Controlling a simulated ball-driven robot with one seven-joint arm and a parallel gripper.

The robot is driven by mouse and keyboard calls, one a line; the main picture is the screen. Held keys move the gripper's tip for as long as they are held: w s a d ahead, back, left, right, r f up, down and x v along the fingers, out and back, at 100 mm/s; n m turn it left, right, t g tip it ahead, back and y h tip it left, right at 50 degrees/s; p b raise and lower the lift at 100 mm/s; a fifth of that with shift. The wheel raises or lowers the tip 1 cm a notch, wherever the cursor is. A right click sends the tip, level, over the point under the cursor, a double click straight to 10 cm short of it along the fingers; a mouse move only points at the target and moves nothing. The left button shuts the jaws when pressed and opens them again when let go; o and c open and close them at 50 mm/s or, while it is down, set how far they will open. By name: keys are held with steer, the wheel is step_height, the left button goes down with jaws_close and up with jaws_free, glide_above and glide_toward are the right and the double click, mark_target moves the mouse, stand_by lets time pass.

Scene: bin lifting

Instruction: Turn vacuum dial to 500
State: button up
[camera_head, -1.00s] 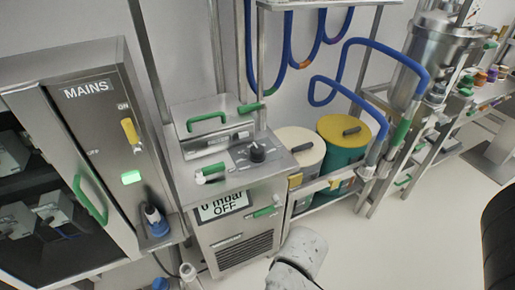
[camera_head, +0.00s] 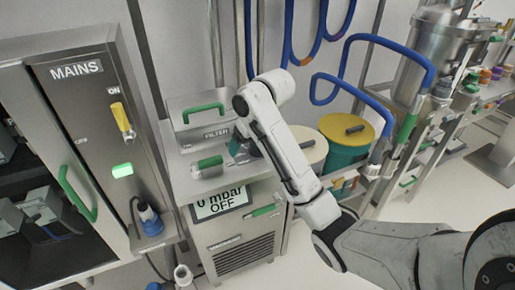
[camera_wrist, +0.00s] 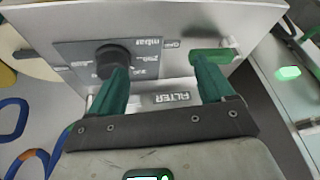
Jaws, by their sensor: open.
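The vacuum unit (camera_head: 240,228) is a steel cabinet whose screen (camera_head: 222,203) reads 0 mbar and OFF. Its black vacuum dial (camera_wrist: 112,56) sits on a dark scale plate in the wrist view; in the head view my arm hides it. My gripper (camera_wrist: 161,66) is open, with two green fingers spread over the panel. The left finger's tip overlaps the dial's lower edge in the wrist view, so the dial is not centred between the fingers. I cannot tell whether they touch. The dial's setting is not readable.
A FILTER lid with a green handle (camera_head: 203,112) is behind the dial, and a green-handled valve (camera_head: 209,164) is to its left. The MAINS cabinet (camera_head: 85,140) stands left. A yellow-lidded drum (camera_head: 346,125) and blue hoses (camera_head: 385,48) are right.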

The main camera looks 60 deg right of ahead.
steer(key=s+d+r+h, duration=0.1)
steer(key=s+d+r, duration=0.15)
steer(key=d, duration=0.45)
steer(key=shift+m, duration=0.3)
steer(key=b+x, duration=0.1)
steer(key=x, duration=0.9)
steer(key=shift+w+d+b, duration=0.1)
steer(key=shift+w+b, duration=0.15)
steer(key=shift+b, duration=0.1)
steer(key=shift+r+g, duration=0.1)
steer(key=shift+g, duration=0.2)
steer(key=c, duration=1)
